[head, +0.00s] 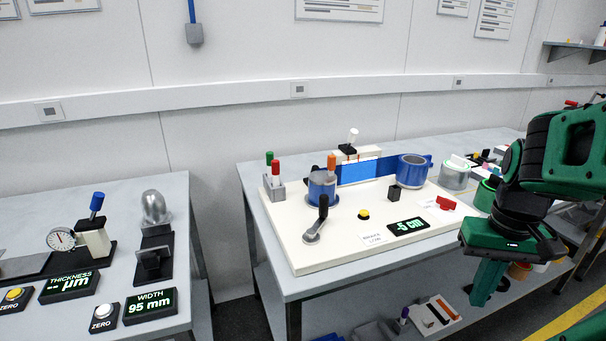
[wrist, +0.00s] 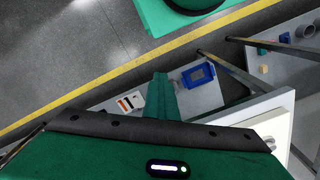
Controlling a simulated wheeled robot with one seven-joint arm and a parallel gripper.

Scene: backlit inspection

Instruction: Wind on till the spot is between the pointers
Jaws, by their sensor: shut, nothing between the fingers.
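The winding rig stands on a cream board (head: 340,245) on the middle bench. A blue band runs from the left reel (head: 322,187) past a lit pale-blue window (head: 361,171) to the right reel (head: 412,168). A crank with a black knob (head: 323,207) sits at the board's front left. I cannot make out the spot or the pointers. My gripper (head: 479,300) is shut and empty, pointing down right of the board, well apart from the crank. Its fingers also show in the wrist view (wrist: 160,90).
Red and green-knobbed markers stand in a grey holder (head: 273,189) at the board's left. A yellow button (head: 363,214), black block (head: 394,193) and red item (head: 446,203) sit on the board. A left bench holds gauges (head: 61,239). A lower shelf holds items (head: 433,314).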

